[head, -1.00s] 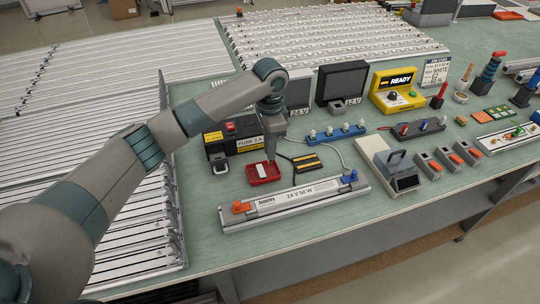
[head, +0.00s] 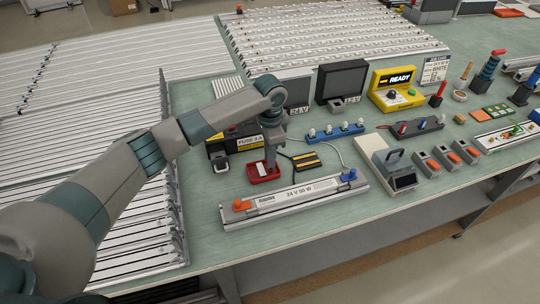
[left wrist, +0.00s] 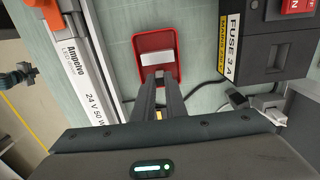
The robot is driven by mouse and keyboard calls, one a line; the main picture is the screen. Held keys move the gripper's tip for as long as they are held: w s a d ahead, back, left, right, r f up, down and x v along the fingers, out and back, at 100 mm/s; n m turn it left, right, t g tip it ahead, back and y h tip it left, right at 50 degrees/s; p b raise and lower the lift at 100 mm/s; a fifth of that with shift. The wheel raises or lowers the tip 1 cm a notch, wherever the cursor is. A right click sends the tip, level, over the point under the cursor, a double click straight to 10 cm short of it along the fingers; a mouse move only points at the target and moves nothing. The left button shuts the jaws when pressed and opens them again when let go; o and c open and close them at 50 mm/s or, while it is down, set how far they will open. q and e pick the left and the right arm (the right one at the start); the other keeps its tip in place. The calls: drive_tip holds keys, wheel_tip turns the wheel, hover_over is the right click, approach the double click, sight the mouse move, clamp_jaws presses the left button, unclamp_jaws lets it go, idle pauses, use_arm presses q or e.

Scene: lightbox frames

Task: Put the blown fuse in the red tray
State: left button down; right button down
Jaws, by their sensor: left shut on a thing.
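The red tray (head: 263,178) lies on the green bench top, with a white patch inside it. It also shows in the left wrist view (left wrist: 175,77), where the white patch lies just beyond my fingertips. My left gripper (head: 270,168) points down over the tray, its tips low at the tray. In the left wrist view its fingers (left wrist: 159,75) are close together. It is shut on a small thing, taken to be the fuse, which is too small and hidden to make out. The black fuse box (left wrist: 244,40) marked "FUSE 3 A" stands beside the tray. My right gripper is not in view.
The "24 V 50 W" light bar (head: 295,197) lies in front of the tray. A black and yellow block (head: 307,161) lies to its right. Screens (head: 342,80), a yellow "READY" tester (head: 396,88) and a row of lamps (head: 337,131) stand farther back and right.

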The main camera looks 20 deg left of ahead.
use_arm(q)
drive_tip(key=c, duration=1.8)
unclamp_jaws()
drive_tip(key=shift+f, duration=0.1)
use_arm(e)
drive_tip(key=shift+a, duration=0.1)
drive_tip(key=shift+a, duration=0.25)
